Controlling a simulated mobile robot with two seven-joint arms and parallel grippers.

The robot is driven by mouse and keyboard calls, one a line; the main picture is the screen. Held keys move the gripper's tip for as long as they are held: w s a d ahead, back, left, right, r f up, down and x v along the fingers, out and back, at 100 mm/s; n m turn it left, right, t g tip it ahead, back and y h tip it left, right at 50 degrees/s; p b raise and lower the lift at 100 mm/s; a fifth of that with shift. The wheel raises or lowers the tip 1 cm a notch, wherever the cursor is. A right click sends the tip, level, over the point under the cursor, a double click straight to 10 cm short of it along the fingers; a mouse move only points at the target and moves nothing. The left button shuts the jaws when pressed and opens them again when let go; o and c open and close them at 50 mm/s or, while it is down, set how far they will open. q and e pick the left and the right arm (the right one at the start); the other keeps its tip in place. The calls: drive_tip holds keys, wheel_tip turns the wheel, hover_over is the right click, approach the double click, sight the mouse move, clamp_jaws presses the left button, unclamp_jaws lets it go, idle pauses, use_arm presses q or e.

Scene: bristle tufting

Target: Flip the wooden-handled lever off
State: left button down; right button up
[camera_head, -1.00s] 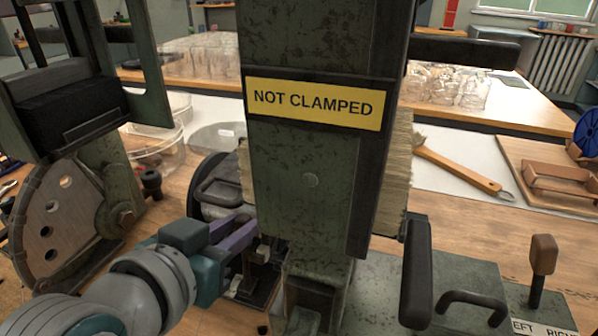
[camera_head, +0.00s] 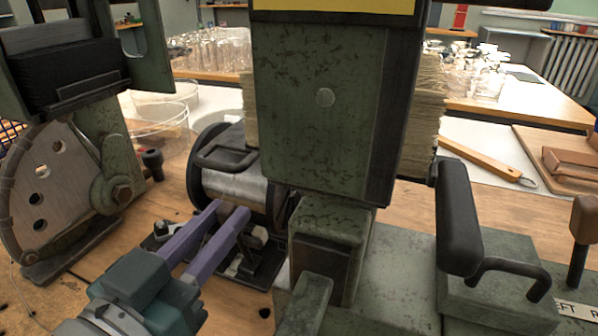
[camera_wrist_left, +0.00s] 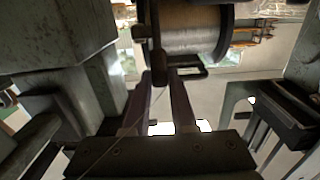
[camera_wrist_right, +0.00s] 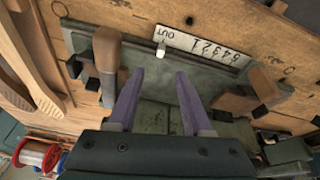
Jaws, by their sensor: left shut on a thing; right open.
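A lever with a brown wooden handle (camera_head: 583,220) stands at the right edge of the head view, beside a partly cut-off label. The right wrist view shows two wooden handles, one at left (camera_wrist_right: 107,55) and one at right (camera_wrist_right: 262,88), on a green plate; I cannot tell which matches the head view. My right gripper (camera_wrist_right: 155,85) is open and empty between them, and is outside the head view. My left gripper (camera_head: 228,212) is by the wire spool (camera_head: 235,185), its fingers shut on a small dark part (camera_wrist_left: 159,65) below the spool, partly hidden.
The green machine column (camera_head: 320,110) stands in the middle, with a black padded handle (camera_head: 458,215) at its right. A perforated wheel (camera_head: 55,190) stands at left. A wooden-handled tool (camera_head: 480,160) lies on the white surface behind. A number strip (camera_wrist_right: 200,47) edges the green plate.

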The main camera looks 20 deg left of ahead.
use_arm(q)
drive_tip(key=c, duration=0.7)
unclamp_jaws()
use_arm(e)
drive_tip(key=shift+d, duration=0.1)
drive_tip(key=shift+r, duration=0.3)
use_arm(q)
drive_tip(key=s, duration=1)
drive_tip(key=shift+a+r, duration=0.1)
drive_tip(key=shift+a, duration=0.05)
drive_tip(key=shift+w+r+p, duration=0.1)
drive_tip(key=shift+p, duration=0.3)
use_arm(e)
drive_tip(key=shift+r, duration=0.1)
